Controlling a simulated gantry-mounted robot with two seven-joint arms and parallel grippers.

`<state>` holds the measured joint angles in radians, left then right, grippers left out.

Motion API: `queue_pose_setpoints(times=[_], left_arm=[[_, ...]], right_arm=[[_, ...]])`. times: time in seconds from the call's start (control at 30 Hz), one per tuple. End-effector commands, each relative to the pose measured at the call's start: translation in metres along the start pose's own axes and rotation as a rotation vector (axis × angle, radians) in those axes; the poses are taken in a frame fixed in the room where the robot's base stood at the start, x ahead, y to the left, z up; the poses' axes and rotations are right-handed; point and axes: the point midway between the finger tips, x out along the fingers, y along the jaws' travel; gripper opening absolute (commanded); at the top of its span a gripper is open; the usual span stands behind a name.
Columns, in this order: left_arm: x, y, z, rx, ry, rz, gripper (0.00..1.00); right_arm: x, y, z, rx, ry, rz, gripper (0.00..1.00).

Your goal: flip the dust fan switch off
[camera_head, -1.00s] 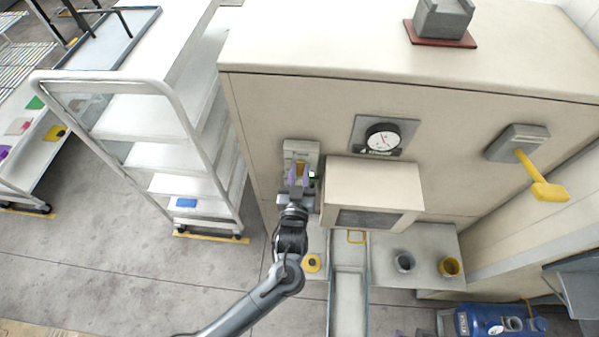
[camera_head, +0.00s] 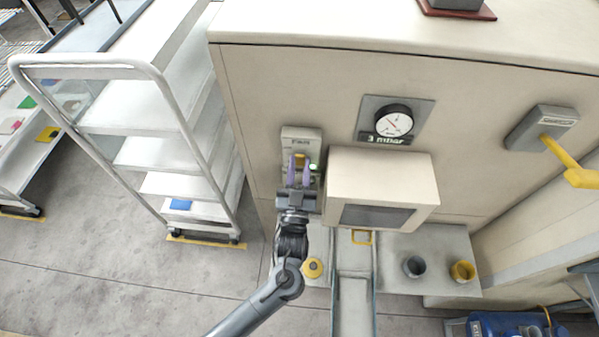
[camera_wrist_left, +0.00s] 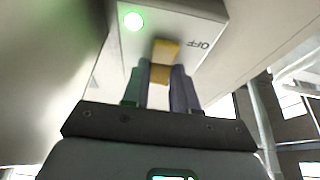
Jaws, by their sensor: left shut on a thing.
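The fan switch box (camera_head: 301,134) is a pale grey box on the front of the beige cabinet, with "FAN" lettering and a lit green lamp (camera_head: 314,166). Its yellow lever (camera_head: 300,158) sits between the purple fingers of my left gripper (camera_head: 299,167). In the left wrist view, the left gripper (camera_wrist_left: 160,88) is shut on the yellow lever (camera_wrist_left: 164,52). The "OFF" lettering shows on the box (camera_wrist_left: 190,22) beside the lever, and the green lamp (camera_wrist_left: 133,20) glows at the other side. The lever's base is partly hidden by the fingers. My right gripper is not in view.
A beige hooded box (camera_head: 380,175) juts out just right of the gripper. A dial gauge (camera_head: 394,121) reading "3 mbar" hangs above it. A grey box with a yellow handle (camera_head: 565,158) is at right. A white shelf cart (camera_head: 160,155) stands at left.

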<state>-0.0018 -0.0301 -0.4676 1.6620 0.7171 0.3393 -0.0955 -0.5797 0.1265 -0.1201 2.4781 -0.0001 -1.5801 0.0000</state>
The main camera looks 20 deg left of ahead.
Motion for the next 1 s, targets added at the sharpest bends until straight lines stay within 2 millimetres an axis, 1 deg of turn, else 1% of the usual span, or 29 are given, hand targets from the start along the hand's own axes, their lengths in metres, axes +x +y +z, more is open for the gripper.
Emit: queue_pose_setpoints(times=[0.27,0.3,0.47,0.77,0.87,1.0], left_arm=[[0.0,0.0,0.0,0.0,0.003,0.0,0.0],[0.0,0.0,0.0,0.0,0.003,0.0,0.29],[0.0,0.0,0.0,0.001,0.003,0.0,0.53],[-0.001,0.0,0.0,0.001,0.002,0.0,0.53],[-0.006,0.0,0.001,0.001,0.0,0.001,0.53],[-0.022,0.0,0.002,0.0,0.0,0.001,0.53]], right_arm=[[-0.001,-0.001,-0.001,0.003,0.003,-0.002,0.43],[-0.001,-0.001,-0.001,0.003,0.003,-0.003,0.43],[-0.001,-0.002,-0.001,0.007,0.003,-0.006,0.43],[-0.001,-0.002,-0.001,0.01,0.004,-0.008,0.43],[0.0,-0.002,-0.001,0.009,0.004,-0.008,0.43],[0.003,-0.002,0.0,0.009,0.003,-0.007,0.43]])
